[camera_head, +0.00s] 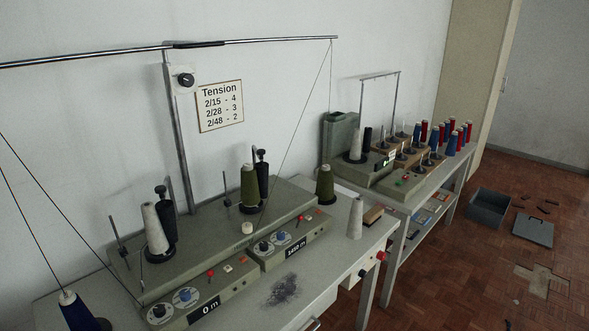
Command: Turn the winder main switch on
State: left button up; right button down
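The winder (195,245) is a long grey-green machine on the near table, with two front control boxes. The left box shows a "0 m" display (209,308) and the right one a "1450 m" display (296,248). Each has a blue knob, a black knob and small red and white controls on top. A pale box with red and dark buttons (362,272) is on the table's front edge at its right end. I cannot tell which control is the main switch, or its position. Neither of my grippers is in view.
Cones of white, black, olive and blue yarn stand on and beside the winder. Thin threads run up to an overhead rail (270,40). A second machine (400,185) stands on the farther table. A grey crate (488,208) and its lid lie on the open parquet floor at right.

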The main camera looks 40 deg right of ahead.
aim_at(381, 256)
jog(key=z, duration=1.85)
jog(key=i+l+u, duration=0.1)
jog(key=u, duration=0.3)
jog(key=l+u, duration=0.2)
jog(key=u, duration=0.15)
jog(key=i+l+u, duration=0.2)
jog(key=l+u, duration=0.15)
jog(key=l, duration=0.85)
jog(key=l+u, duration=0.35)
jog(key=l, duration=0.85)
jog(key=i, duration=0.05)
